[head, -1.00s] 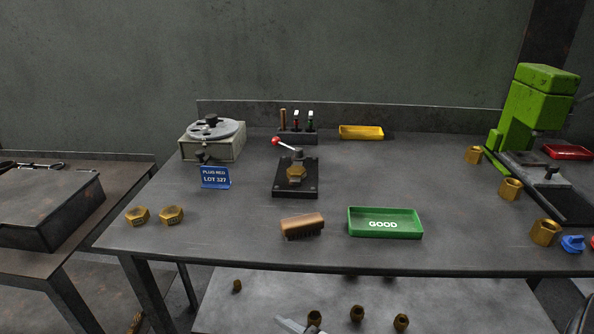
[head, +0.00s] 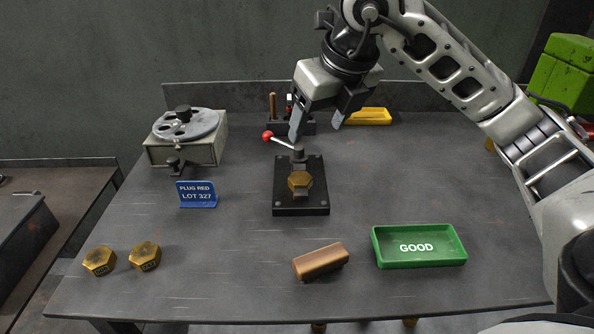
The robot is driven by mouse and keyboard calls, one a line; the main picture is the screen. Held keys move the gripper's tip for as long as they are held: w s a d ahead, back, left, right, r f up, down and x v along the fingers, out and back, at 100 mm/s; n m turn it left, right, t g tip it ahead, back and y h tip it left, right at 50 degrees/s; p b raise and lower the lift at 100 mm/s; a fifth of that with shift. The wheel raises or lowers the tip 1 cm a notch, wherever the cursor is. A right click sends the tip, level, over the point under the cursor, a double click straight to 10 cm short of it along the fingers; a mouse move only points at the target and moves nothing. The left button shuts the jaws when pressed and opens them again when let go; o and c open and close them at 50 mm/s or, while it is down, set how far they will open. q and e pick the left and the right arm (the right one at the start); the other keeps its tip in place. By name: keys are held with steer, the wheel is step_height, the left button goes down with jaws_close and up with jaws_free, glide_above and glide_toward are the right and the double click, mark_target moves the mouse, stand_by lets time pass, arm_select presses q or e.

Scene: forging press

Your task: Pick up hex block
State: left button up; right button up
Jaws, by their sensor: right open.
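A brass hex block (head: 300,182) sits in the black clamp fixture (head: 314,207) in the middle of the table. The fixture's lever with a red knob (head: 267,136) points to the left. Two more brass hex blocks lie at the front left, one (head: 99,261) beside the other (head: 145,256). My right gripper (head: 315,132) is open and empty, pointing down above and behind the fixture, apart from the hex block. It hides part of the tool rack behind. My left gripper is not in view.
A green GOOD tray (head: 418,262) and a brown brush (head: 321,261) are at the front. A blue LOT 327 sign (head: 197,195) and a grey round-topped device (head: 186,142) stand left. The green press (head: 562,78) is far right.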

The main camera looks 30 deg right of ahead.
mark_target(300, 177)
steer(key=x, duration=1)
steer(key=d+x, duration=0.1)
steer(key=x, duration=0.4)
steer(key=shift+f+p, duration=0.25)
steer(key=shift+p, duration=0.1)
steer(key=c, duration=1.1)
steer(key=shift+c, duration=0.8)
steer(key=shift+r, duration=0.15)
